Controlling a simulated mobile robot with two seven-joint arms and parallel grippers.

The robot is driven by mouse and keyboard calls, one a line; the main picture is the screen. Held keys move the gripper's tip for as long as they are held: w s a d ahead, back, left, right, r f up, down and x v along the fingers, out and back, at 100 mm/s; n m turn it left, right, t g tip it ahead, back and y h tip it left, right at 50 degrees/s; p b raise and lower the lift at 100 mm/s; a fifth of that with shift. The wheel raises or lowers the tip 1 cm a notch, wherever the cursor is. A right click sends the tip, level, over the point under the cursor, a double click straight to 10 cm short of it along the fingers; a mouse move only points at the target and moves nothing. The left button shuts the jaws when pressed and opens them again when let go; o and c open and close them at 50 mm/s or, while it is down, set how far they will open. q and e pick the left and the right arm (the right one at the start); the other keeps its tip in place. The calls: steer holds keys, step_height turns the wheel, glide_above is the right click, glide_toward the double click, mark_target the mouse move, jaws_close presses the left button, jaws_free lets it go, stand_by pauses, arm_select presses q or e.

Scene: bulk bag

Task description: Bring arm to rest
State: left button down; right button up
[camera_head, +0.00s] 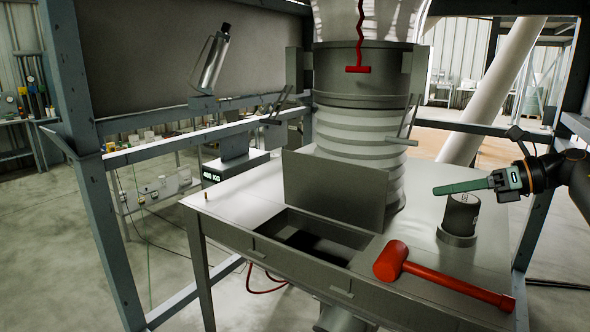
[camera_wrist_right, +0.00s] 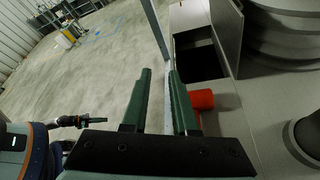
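My right gripper (camera_head: 437,190) reaches in from the right in the head view, above the table's right side and beside the dark cylinder. Its green fingers are apart with nothing between them in the right wrist view (camera_wrist_right: 160,74). It touches nothing that I can see. My left gripper does not show in the head view.
A red mallet (camera_head: 393,262) lies on the grey metal table (camera_head: 465,270) near a rectangular opening (camera_head: 307,241) with a raised lid (camera_head: 330,189). A dark cylinder (camera_head: 460,213) stands at the right. The bulk bag spout (camera_head: 362,130) hangs behind. Frame posts (camera_head: 95,200) stand around.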

steer(key=w+a+f+m+t, duration=0.2)
steer(key=a+f+m+t, duration=0.95)
steer(key=a+m, duration=0.45)
steer(key=s+d+f+m+g+h, duration=0.2)
steer(key=s+d+f+m+h, duration=0.1)
steer(key=s+f+m+h, duration=0.55)
steer(key=s+d+f+m+g+h, duration=0.3)
steer(key=s+d+f+m+h, duration=0.15)
steer(key=s+f+m, duration=0.6)
steer(key=s+f+m+g, duration=0.4)
steer(key=s, duration=0.7)
steer(key=s+f+m+g, duration=0.3)
steer(key=s+f+g, duration=0.2)
steer(key=s, duration=0.7)
steer(key=w+a+f+t+y, duration=0.1)
steer(key=w+a+f+t, duration=0.1)
steer(key=f, duration=0.3)
steer(key=w+a+f+t+y, duration=0.1)
steer(key=w+a+f+t, duration=0.1)
steer(key=f+t, duration=0.2)
steer(key=shift+w+a+f+y, duration=0.25)
steer(key=shift+a+f+y, duration=0.15)
steer(key=shift+f, duration=0.35)
